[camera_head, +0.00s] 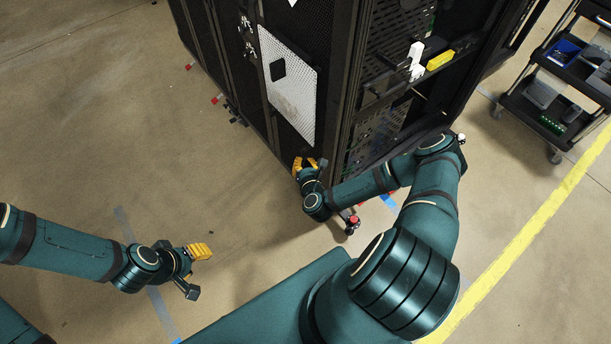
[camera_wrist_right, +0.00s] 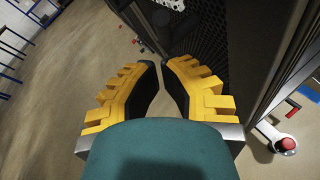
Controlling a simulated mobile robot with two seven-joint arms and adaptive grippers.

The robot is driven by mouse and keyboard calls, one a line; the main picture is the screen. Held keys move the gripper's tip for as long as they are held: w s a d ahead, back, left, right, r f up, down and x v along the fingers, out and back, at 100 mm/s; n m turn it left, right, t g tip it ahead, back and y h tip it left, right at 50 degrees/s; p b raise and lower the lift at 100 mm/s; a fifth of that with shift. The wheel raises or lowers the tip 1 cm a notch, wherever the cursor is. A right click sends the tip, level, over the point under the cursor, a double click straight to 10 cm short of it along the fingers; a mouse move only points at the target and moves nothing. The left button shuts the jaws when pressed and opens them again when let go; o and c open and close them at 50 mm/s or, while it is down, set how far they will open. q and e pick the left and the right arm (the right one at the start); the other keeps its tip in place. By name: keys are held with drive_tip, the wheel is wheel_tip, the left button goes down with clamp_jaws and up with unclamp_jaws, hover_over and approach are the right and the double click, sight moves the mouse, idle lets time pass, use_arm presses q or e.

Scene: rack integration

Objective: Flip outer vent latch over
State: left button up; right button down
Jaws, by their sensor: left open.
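The dark rack stands at the top centre in the head view. Its side carries a white perforated panel (camera_head: 290,95) with a black square piece (camera_head: 278,70) on it. Small silver fittings (camera_head: 247,35) sit on the frame left of the panel. I cannot tell which part is the outer vent latch. My right gripper (camera_head: 305,163) is low beside the rack, below the white panel. In the right wrist view its yellow fingers (camera_wrist_right: 160,66) have a narrow empty gap between them, with dark mesh just beyond. My left gripper (camera_head: 203,251) is open and empty above the floor, away from the rack.
A black cart (camera_head: 570,85) with a blue bin stands at the right. White and yellow parts (camera_head: 438,60) sit on the rack's front. A red-topped fitting (camera_wrist_right: 287,144) is near the rack foot at right.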

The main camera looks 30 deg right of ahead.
sight(301, 151)
drive_tip(key=shift+w+d+r, duration=0.4)
drive_tip(key=shift+w, duration=0.2)
drive_tip(key=shift+r+g+p, duration=0.2)
drive_tip(key=shift+g+p, duration=0.1)
drive_tip(key=shift+p, duration=0.35)
drive_tip(key=shift+w+g, duration=0.1)
drive_tip(key=shift+g, duration=0.2)
drive_tip(key=shift+w+r+n+g+y+p, duration=0.15)
drive_tip(key=shift+w+r+n+g+p, duration=0.2)
drive_tip(key=shift+g+p, duration=0.9)
drive_tip(key=shift+w+r+n+g+y+p, duration=0.15)
drive_tip(key=shift+w+r+n+g+p, duration=0.3)
drive_tip(key=shift+p, duration=1.45)
drive_tip(key=shift+s+f, duration=0.15)
drive_tip(key=shift+s, duration=0.05)
drive_tip(key=shift+w+p, duration=0.25)
drive_tip(key=shift+p, duration=0.2)
